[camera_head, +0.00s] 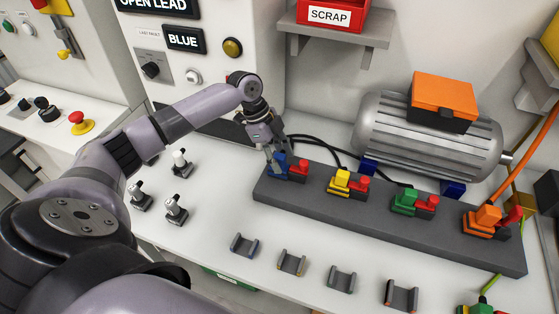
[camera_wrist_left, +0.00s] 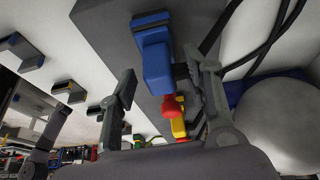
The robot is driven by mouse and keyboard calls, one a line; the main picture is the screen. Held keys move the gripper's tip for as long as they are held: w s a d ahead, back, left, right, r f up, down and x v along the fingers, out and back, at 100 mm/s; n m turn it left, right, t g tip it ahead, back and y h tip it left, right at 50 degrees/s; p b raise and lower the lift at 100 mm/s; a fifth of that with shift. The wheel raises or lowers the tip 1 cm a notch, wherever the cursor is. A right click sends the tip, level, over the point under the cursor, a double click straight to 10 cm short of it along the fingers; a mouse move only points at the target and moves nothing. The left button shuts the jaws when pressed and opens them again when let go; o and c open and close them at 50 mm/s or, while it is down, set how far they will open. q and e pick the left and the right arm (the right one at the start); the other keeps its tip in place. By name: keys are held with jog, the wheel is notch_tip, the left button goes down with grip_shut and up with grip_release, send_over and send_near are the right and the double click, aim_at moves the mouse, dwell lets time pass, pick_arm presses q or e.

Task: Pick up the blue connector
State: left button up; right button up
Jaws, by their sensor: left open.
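The blue connector (camera_head: 282,172) sits at the left end of the dark grey block, beside a red piece (camera_head: 299,167). My left gripper (camera_head: 272,158) is directly over it, pointing down, and partly covers it. In the left wrist view the blue connector (camera_wrist_left: 156,66) lies between the two spread fingers of my left gripper (camera_wrist_left: 160,70). A gap shows on the left finger's side, and the right finger is closer to it. I cannot tell whether that finger touches it. My right gripper is in neither view.
The grey block (camera_head: 380,212) also carries yellow (camera_head: 341,181), green (camera_head: 404,201) and orange (camera_head: 485,219) connectors, each with a red piece. A motor (camera_head: 385,135) with black cables stands behind. Several small cradles (camera_head: 341,279) lie in front. White-topped pieces (camera_head: 176,208) stand at left.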

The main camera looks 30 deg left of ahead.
pick_arm(q)
jog(key=shift+c, duration=0.6)
grip_shut()
